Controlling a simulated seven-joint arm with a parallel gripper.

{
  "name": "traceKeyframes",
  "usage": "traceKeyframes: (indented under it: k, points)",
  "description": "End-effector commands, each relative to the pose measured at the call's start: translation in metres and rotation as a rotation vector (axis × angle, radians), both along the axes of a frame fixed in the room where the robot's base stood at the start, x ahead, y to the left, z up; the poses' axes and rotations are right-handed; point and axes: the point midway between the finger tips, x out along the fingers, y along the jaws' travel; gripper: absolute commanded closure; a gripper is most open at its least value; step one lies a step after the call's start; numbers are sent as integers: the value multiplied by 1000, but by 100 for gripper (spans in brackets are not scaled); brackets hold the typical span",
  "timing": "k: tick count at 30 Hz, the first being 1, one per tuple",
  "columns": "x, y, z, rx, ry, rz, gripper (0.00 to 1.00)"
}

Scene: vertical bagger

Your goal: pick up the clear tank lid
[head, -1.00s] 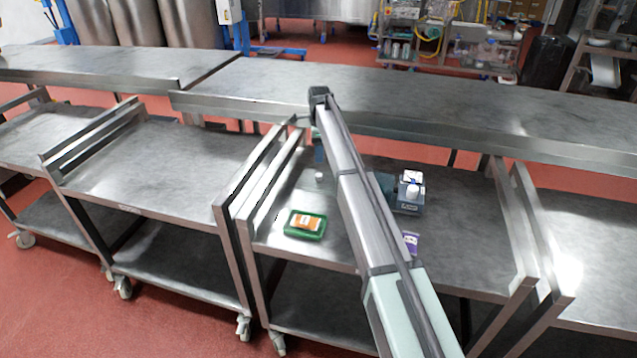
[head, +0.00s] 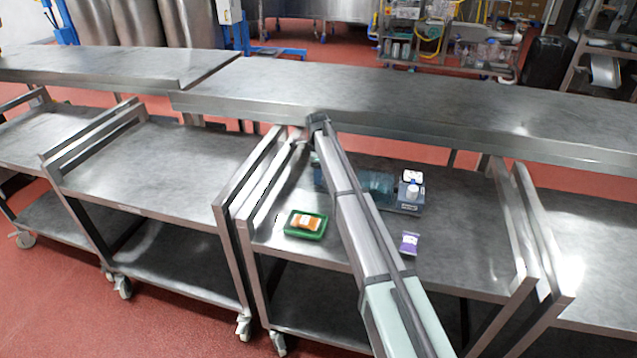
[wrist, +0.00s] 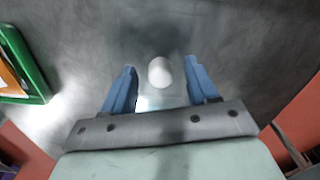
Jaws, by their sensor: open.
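The clear tank lid shows in the wrist view as a white round knob (wrist: 160,73) with a faint see-through plate around it, lying on the grey cart top. The plate's edges are hard to make out. My gripper (wrist: 160,66) is open, with one blue finger on each side of the knob and a gap to both. Whether the fingertips are level with the knob is unclear. In the head view, my arm hides the lid. A clear bluish tank (head: 375,184) stands partly behind my arm, beside a grey-blue unit (head: 410,205).
A green tray (head: 291,232) with an orange packet (head: 307,222) lies at the cart's front left. A purple-and-white packet (head: 409,242) lies right of my arm. A white container (head: 412,190) is at the grey-blue unit. Raised metal rails (head: 262,178) edge the cart.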

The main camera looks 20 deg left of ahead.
Motion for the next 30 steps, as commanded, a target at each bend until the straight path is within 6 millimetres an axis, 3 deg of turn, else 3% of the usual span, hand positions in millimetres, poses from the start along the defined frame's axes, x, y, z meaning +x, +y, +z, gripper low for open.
traceKeyframes:
  k: [3,21,30]
  points:
    - [0,0,0,0,0,0,42]
    - [0,0,0,0,0,0,100]
    - [0,0,1,0,0,0,100]
